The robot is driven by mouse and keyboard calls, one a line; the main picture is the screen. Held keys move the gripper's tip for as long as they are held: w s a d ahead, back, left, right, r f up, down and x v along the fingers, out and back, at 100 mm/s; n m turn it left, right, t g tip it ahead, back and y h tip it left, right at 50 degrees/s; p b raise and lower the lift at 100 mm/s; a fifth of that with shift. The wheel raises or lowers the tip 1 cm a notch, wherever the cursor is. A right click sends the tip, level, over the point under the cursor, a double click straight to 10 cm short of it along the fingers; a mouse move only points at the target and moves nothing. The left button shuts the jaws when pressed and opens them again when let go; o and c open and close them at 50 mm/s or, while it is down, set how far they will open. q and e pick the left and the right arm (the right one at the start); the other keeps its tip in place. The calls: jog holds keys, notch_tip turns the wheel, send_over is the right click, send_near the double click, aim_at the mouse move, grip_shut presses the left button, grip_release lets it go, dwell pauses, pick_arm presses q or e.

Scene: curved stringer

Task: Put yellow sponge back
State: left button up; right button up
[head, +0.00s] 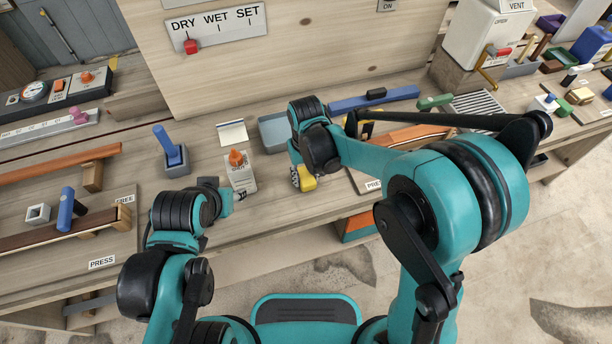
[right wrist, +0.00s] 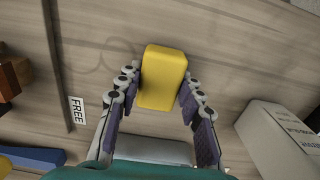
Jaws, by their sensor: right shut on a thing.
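The yellow sponge (head: 307,183) is at the fingers of my right gripper (head: 302,176), low over the bench in the head view. In the right wrist view the yellow sponge (right wrist: 162,77) lies between the two fingers of my right gripper (right wrist: 160,95), which is shut on it. I cannot tell whether the sponge touches the bench. A shallow grey tray (head: 272,133) lies just behind and left of the right gripper, partly hidden by my arm. My left gripper (head: 225,197) is near the bench's front edge; its fingers are not clear.
A blue-handled tool (head: 168,146) and a note pad (head: 232,132) are farther left. A curved wooden strip (head: 405,134) lies right.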

jog(key=shift+f, duration=0.1)
jog(key=o, duration=0.7)
jog(key=shift+f, duration=0.15)
jog(key=shift+c, duration=0.2)
jog(key=o, duration=0.4)
